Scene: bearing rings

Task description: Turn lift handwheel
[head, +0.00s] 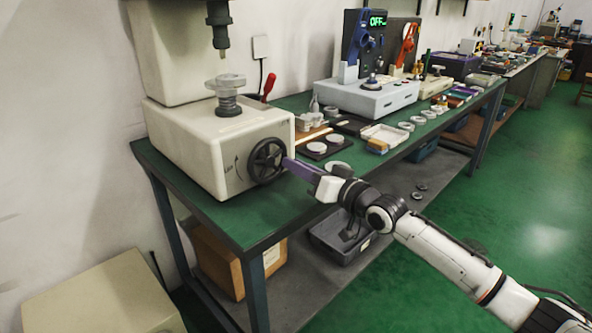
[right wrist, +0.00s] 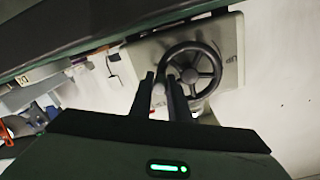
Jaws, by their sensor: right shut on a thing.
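The black handwheel (head: 267,160) sits on the front face of a cream bench machine (head: 215,140) at the left end of the green table. A curved arrow is marked on the face beside it. My right gripper (head: 290,164) reaches in from the right and its fingertips are at the wheel's right rim. In the right wrist view the two dark fingers (right wrist: 161,98) point at the handwheel (right wrist: 193,70), shut on a pale part at its rim, likely the wheel's handle. The fingers partly hide that part. My left gripper is not in view.
A grey device with an OFF display (head: 376,20) stands farther back. The table front edge beside the machine is clear.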

